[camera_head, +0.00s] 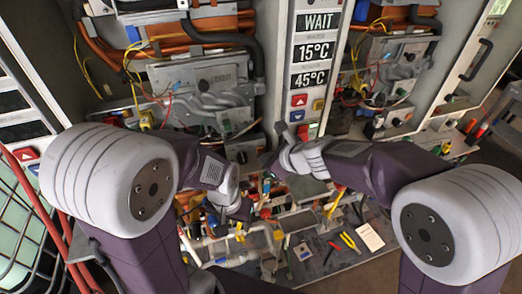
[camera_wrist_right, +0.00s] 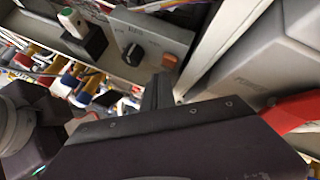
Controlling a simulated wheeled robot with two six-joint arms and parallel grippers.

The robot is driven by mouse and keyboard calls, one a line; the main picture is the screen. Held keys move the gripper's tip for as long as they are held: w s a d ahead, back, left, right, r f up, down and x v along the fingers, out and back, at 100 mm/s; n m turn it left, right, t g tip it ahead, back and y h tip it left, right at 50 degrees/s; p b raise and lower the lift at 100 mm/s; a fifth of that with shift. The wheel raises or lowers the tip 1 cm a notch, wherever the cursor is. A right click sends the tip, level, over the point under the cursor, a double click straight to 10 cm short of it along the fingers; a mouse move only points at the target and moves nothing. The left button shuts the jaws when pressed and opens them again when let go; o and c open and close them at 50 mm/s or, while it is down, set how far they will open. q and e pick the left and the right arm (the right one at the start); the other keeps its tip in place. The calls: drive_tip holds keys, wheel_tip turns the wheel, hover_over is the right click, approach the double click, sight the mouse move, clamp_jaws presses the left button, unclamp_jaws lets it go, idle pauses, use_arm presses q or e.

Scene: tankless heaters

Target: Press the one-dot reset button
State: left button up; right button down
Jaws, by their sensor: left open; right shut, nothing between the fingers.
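I cannot make out a button with a single dot in either view. My right gripper (camera_head: 281,132) is shut and empty, in front of the lower end of the white display column (camera_head: 310,50). In the wrist view its dark fingers (camera_wrist_right: 158,82) point toward the grey box; I cannot tell whether they touch anything. My left gripper (camera_head: 240,207) is open and low, over the cluttered bench.
The column carries WAIT, 15°C and 45°C displays, a red up-arrow button (camera_head: 299,100) and a blue down-arrow button (camera_head: 297,115). Open heater cabinets with pipes and wires stand on both sides. Tools and fittings crowd the bench below, including yellow pliers (camera_head: 349,242).

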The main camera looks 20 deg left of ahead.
use_arm(q)
drive_tip(key=shift+r, duration=0.1)
use_arm(e)
drive_tip(key=shift+w, duration=0.1)
drive_tip(key=shift+w+a, duration=0.2)
use_arm(q)
drive_tip(key=shift+r, duration=0.1)
drive_tip(key=shift+s+d+r+p, duration=0.1)
drive_tip(key=shift+s+r+p, duration=0.15)
drive_tip(key=shift+p, duration=0.1)
use_arm(e)
drive_tip(key=shift+w+a+r, duration=0.1)
drive_tip(key=shift+w+r, duration=0.05)
drive_tip(key=shift+r, duration=0.05)
drive_tip(key=shift+a, duration=0.1)
drive_tip(key=shift+w+a, duration=0.1)
drive_tip(key=shift+w, duration=0.05)
use_arm(q)
drive_tip(key=shift+r, duration=0.1)
drive_tip(key=shift+s+r, duration=0.1)
drive_tip(key=shift+s, duration=0.05)
use_arm(e)
drive_tip(key=shift+r, duration=0.1)
idle(0.5)
